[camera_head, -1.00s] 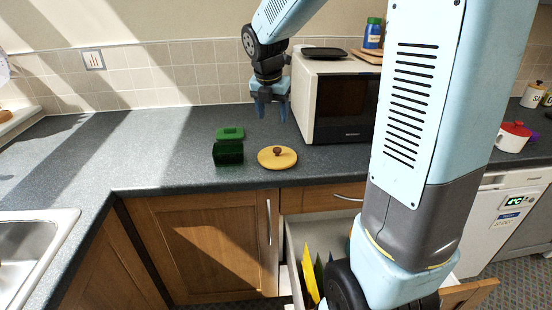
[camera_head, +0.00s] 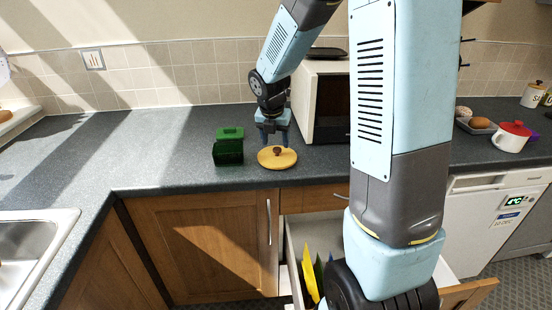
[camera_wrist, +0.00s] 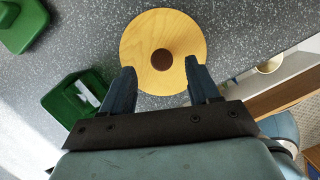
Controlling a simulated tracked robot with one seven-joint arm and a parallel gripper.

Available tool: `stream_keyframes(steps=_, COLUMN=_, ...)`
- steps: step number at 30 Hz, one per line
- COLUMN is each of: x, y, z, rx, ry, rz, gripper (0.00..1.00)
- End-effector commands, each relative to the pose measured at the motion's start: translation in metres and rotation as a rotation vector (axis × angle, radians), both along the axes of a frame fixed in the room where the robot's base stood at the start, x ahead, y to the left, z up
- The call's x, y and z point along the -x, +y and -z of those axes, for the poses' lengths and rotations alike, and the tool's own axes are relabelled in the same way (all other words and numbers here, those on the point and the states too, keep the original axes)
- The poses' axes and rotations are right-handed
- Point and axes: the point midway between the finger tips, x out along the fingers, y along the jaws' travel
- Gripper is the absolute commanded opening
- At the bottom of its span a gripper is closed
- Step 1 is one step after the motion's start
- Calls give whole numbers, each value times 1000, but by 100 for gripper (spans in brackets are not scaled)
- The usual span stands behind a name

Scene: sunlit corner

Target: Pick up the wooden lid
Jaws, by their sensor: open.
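The wooden lid (camera_head: 277,160) is a round, light yellow disc with a dark brown knob, lying on the grey counter near its front edge. In the wrist view the lid (camera_wrist: 137,42) lies ahead of my gripper (camera_wrist: 158,75), with the knob (camera_wrist: 162,59) between and just beyond the fingertips. My gripper (camera_head: 273,140) is open and empty, its fingers over the rear part of the lid in the head view. I cannot tell whether the fingertips touch the lid.
A microwave (camera_head: 318,105) is behind to the right. A drawer (camera_head: 297,238) is open below the counter. The counter to the left is clear.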

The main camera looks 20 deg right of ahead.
Motion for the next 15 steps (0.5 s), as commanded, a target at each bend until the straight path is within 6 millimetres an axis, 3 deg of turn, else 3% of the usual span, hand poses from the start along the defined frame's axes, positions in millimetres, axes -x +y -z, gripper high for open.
stream_keyframes(steps=6, x=-5, y=-5, z=27, rx=-1, ry=2, rz=0, gripper=61)
stream_keyframes(steps=15, x=-7, y=-6, z=33, rx=-1, ry=-1, rz=0, gripper=61)
